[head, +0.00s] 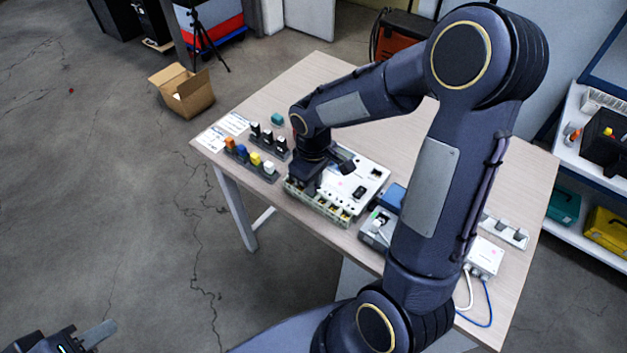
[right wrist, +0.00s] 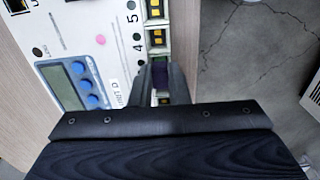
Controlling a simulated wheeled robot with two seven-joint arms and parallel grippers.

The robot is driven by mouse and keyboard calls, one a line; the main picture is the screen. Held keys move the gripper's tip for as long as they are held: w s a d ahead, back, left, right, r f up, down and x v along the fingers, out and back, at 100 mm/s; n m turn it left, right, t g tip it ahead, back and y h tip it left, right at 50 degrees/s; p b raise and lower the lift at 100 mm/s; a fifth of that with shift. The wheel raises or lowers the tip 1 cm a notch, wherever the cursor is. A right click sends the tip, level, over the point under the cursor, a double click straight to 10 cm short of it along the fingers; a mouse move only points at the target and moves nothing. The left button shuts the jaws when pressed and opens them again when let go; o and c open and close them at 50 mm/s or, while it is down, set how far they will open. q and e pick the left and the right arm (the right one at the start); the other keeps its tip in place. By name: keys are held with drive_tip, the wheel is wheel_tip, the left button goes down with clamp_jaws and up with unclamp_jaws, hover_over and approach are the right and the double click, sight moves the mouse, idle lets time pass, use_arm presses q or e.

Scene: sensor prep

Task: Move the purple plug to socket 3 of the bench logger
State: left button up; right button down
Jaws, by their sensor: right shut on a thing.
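The bench logger (head: 368,187) is a white box on the table with a row of sockets along its front edge. In the right wrist view its panel (right wrist: 110,20) shows a display, blue buttons and the socket numbers 5 and 4. My right gripper (right wrist: 161,75) is shut on the purple plug (right wrist: 160,70), over the socket row just past number 4. The fingers hide the number there, and I cannot tell whether the plug is seated. In the head view my right gripper (head: 304,187) covers the plug. My left gripper (head: 92,337) is at the bottom left, off the table; its jaw opening is unclear.
A rack of orange, blue, yellow and white plugs (head: 252,163) stands left of the logger, with a rack of black plugs (head: 268,141) behind it. A grey box (head: 376,229), a blue box (head: 391,196) and a cabled white box (head: 485,258) stand to the right. The table's back is clear.

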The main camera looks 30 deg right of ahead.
drive_tip(key=shift+f, duration=0.2)
idle(0.4)
drive_tip(key=c, duration=1.1)
unclamp_jaws()
drive_tip(key=shift+c, duration=0.2)
drive_tip(key=shift+r, duration=0.1)
drive_tip(key=shift+r+p, duration=2.65)
drive_tip(key=shift+r, duration=0.85)
